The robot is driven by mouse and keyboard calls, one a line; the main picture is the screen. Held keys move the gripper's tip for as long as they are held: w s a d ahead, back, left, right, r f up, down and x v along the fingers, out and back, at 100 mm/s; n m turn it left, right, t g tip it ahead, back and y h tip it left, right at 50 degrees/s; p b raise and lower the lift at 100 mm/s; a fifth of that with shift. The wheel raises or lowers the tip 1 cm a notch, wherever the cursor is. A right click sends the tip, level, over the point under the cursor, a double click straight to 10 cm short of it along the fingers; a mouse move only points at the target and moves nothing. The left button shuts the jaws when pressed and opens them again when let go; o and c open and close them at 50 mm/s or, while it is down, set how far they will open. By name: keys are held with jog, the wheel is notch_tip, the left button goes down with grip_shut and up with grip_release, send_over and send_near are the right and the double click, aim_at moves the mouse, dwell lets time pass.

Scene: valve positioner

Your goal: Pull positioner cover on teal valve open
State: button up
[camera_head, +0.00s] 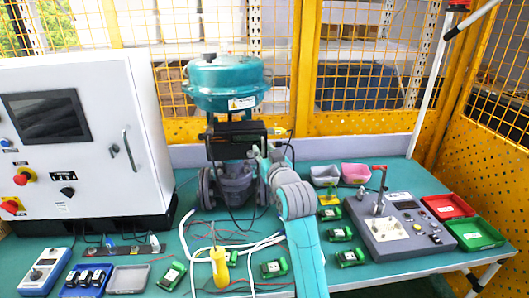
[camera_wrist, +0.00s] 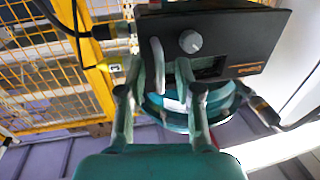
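The teal valve (camera_head: 225,85) stands at the back middle of the table, with a round teal top and a grey body below. Its black positioner (camera_head: 226,140) sits under the teal top, partly hidden by my arm in the head view. In the wrist view the positioner (camera_wrist: 255,35) fills the upper part, with a round grey knob (camera_wrist: 190,41), a dark window and a pale upright handle (camera_wrist: 158,62). My gripper (camera_wrist: 157,68) is open, its fingers on either side of the handle. I cannot tell whether they touch it. The cover looks shut.
A white control cabinet (camera_head: 85,130) stands at the left. A grey test device (camera_head: 397,228), a red tray (camera_head: 447,206) and a green tray (camera_head: 475,233) are at the right. White hoses (camera_head: 190,245) and green modules lie in front. Yellow mesh fencing (camera_head: 365,122) stands behind.

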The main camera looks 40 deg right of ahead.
grip_shut()
jog(key=shift+a, duration=0.1)
